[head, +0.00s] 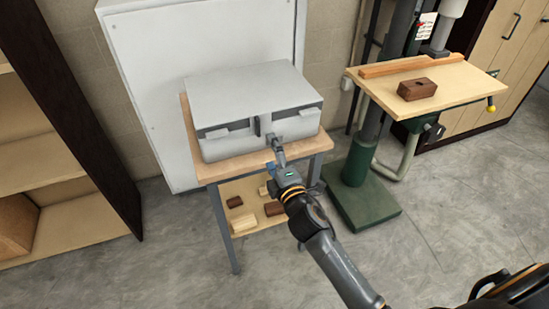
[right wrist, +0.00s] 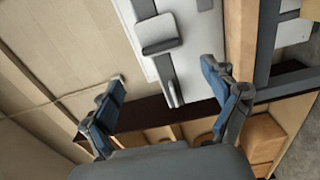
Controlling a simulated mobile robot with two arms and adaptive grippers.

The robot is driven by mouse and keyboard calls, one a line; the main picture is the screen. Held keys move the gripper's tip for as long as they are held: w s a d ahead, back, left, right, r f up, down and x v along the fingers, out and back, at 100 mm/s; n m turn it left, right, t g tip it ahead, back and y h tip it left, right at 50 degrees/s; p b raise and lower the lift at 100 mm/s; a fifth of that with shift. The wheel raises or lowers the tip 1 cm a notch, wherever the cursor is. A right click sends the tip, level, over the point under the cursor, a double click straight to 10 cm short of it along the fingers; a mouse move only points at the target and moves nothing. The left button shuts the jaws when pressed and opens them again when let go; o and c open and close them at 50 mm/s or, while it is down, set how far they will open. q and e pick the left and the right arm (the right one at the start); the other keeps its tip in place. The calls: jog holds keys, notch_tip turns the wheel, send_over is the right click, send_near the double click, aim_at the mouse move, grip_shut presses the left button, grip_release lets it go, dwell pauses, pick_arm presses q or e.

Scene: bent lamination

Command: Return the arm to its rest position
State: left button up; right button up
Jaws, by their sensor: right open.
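My right arm reaches in from the lower right in the head view. Its gripper (head: 277,152) is in front of the right half of a light grey box (head: 245,90), near the box's front face; I cannot tell whether it touches. In the right wrist view the two blue-padded fingers (right wrist: 163,76) stand wide apart with nothing held between them. A grey latch-like part (right wrist: 158,35) and a pale panel show beyond the fingers. My left gripper is in neither view.
The box stands on a small wooden-topped table (head: 206,171) with several wood blocks on its lower shelf (head: 225,187). A drill press table (head: 455,90) with a dark block (head: 417,89) is at right. Shelving (head: 75,232) stands at left. Grey floor (head: 420,250) is open in front.

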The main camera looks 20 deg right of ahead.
jog(key=shift+s, duration=1.15)
jog(key=shift+f, duration=0.1)
jog(key=s+d+f+m+g, duration=0.1)
jog(key=s+f+m+g, duration=0.3)
jog(key=f, duration=0.9)
jog(key=s+f+m+g, duration=0.1)
jog(key=s+f+g, duration=0.1)
jog(key=s+f, duration=0.75)
jog(key=s+d+f+m+g, duration=0.1)
jog(key=s+f+m+g, duration=0.15)
jog(key=f, duration=1.25)
jog(key=s+d+f+m+g, duration=0.1)
jog(key=s+f, duration=0.4)
jog(key=s, duration=0.5)
jog(key=s+d+f+m+g, duration=0.1)
jog(key=s+f+m+g, duration=0.3)
jog(key=s, duration=0.7)
jog(key=s+d+f+m+g, duration=0.1)
jog(key=s+f+m+g, duration=0.2)
jog(key=s+f, duration=0.4)
jog(key=s, duration=0.4)
jog(key=shift+s+d+f+h, duration=0.25)
jog(key=shift+d+f+h, duration=0.05)
jog(key=shift+d+f, duration=0.1)
